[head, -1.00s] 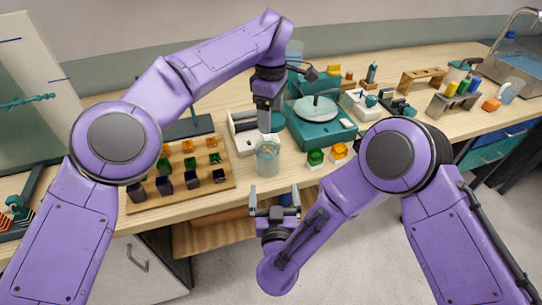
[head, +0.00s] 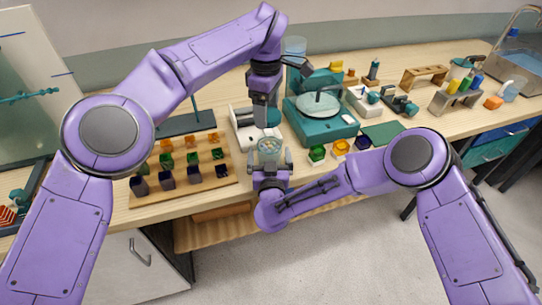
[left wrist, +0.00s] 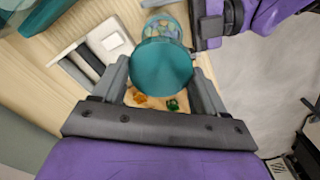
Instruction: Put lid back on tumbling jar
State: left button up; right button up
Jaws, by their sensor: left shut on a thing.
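My left gripper (head: 264,108) is shut on a round teal lid (left wrist: 162,65), which sits between its fingers in the left wrist view. The clear jar (head: 268,147) holds several small pale pieces and is open at the top. In the head view it is just below the left gripper, with the lid apart from it. The jar also shows partly behind the lid in the left wrist view (left wrist: 163,28). My right gripper (head: 270,160) has its fingers on either side of the jar; whether they press on it I cannot tell.
A wooden board (head: 200,190) with several coloured cubes lies left of the jar. A teal machine with a round plate (head: 318,107) stands behind right. Green and yellow pieces (head: 317,153) lie right of the jar. The bench's front edge is close.

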pick_arm(q)
jog(key=shift+s, duration=0.1)
pick_arm(e)
jog(key=shift+c, duration=0.3)
jog(key=c, duration=1.4)
pick_arm(q)
send_over(268, 134)
jog(key=s, duration=0.3)
jog(key=shift+w+d+f, duration=0.1)
jog(key=shift+d+f, duration=0.05)
jog(key=shift+f, duration=2.3)
jog(key=shift+f, duration=0.9)
jog(key=shift+f, duration=0.55)
